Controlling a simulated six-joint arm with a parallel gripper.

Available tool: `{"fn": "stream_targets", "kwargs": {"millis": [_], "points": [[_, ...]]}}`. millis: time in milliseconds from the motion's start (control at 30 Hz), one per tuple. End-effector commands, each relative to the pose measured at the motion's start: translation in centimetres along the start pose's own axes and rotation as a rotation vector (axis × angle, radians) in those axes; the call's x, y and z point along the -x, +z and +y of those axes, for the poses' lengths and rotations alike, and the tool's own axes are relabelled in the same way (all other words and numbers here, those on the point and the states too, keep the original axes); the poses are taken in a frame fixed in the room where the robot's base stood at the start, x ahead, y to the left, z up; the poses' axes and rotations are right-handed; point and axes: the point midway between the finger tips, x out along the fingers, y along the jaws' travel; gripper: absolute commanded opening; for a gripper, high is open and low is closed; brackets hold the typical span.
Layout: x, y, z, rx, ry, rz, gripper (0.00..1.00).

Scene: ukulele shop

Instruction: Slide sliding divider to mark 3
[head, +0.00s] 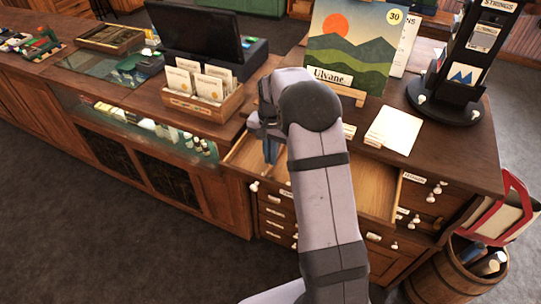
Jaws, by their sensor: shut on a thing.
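An open wooden drawer (376,190) sticks out from the front of the dark wood counter. My gripper (268,134) reaches down over the left part of this drawer, and its fingers are shut. A small blue-grey upright piece (270,151) shows just below the fingers, inside the drawer. It looks like the sliding divider, held in the fingers, but little of it shows. My own arm crosses the middle of the drawer and hides much of its inside. I cannot make out the numbered marks.
A card box (203,98) and a dark monitor (196,38) stand left of the drawer. A landscape picture (352,50), white cards (394,130) and a black stand (470,60) are on the counter behind and right. A wooden barrel (455,275) stands at the lower right.

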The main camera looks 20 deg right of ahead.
Motion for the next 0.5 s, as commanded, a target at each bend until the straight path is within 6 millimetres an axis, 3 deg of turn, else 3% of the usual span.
{"fn": "stream_targets", "kwargs": {"millis": [267,500], "points": [[0.0,-0.1,3.9,-0.006,0.0,0.002,0.0],[0.1,-0.1,10.1,-0.007,0.001,0.003,0.0]]}}
